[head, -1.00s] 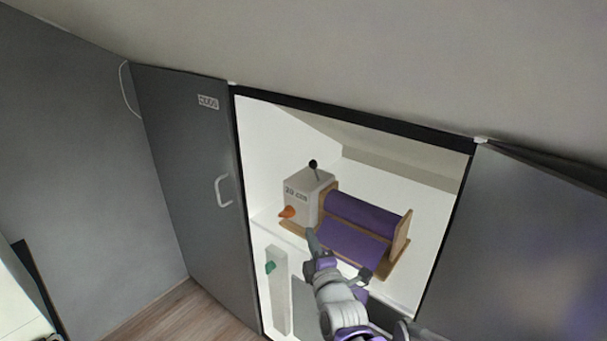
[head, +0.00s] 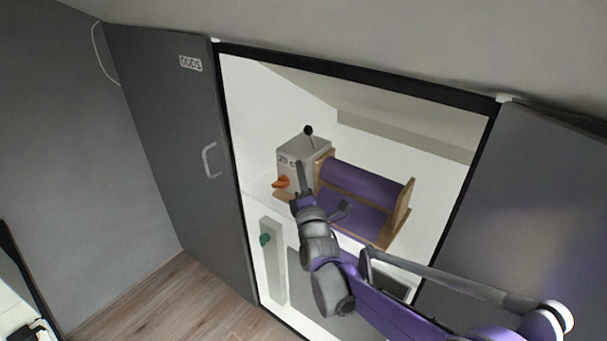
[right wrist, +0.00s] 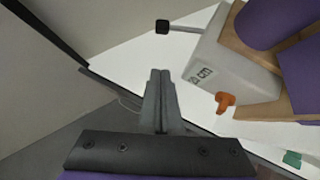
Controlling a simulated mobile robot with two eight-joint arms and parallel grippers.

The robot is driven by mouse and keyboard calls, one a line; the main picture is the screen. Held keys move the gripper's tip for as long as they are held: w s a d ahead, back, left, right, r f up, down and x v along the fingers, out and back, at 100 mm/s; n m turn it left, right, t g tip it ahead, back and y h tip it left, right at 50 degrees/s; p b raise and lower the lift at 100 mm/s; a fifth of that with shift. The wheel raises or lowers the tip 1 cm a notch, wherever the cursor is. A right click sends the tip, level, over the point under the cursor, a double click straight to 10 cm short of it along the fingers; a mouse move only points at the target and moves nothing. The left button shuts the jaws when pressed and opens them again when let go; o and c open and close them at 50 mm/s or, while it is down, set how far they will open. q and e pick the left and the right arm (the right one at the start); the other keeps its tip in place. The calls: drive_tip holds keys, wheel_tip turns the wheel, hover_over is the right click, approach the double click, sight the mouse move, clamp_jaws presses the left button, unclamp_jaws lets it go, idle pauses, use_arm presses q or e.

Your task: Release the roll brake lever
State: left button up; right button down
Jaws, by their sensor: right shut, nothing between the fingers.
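A light grey box (head: 301,152) stands on a wooden base in the open cupboard. A thin lever with a black knob (head: 308,130) rises from its top. An orange handle (head: 283,181) sticks out of its front. A purple roll (head: 362,184) is mounted beside the box. My right gripper (head: 299,168) is shut and empty, its fingers pointing up in front of the box. In the right wrist view, the shut fingertips (right wrist: 160,75) lie below the black knob (right wrist: 162,27) and left of the orange handle (right wrist: 225,102), apart from both. My left gripper is not in view.
The grey cupboard doors stand open at left (head: 175,140) and right (head: 530,220). A pale upright panel with a green knob (head: 265,240) is below the shelf. The sloping ceiling is close above. Wooden floor (head: 180,305) is clear at lower left.

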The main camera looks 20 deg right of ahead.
sight(311, 138)
drive_tip(key=shift+w+d+r, duration=0.55)
drive_tip(key=shift+w+d, duration=0.05)
drive_tip(key=shift+w, duration=0.75)
drive_tip(key=shift+w+d+r, duration=0.5)
drive_tip(key=shift+w+d, duration=0.05)
drive_tip(key=shift+w, duration=0.85)
drive_tip(key=shift+w+d+r, duration=0.55)
drive_tip(key=shift+w+d, duration=0.05)
drive_tip(key=shift+w, duration=0.75)
drive_tip(key=shift+r, duration=0.1)
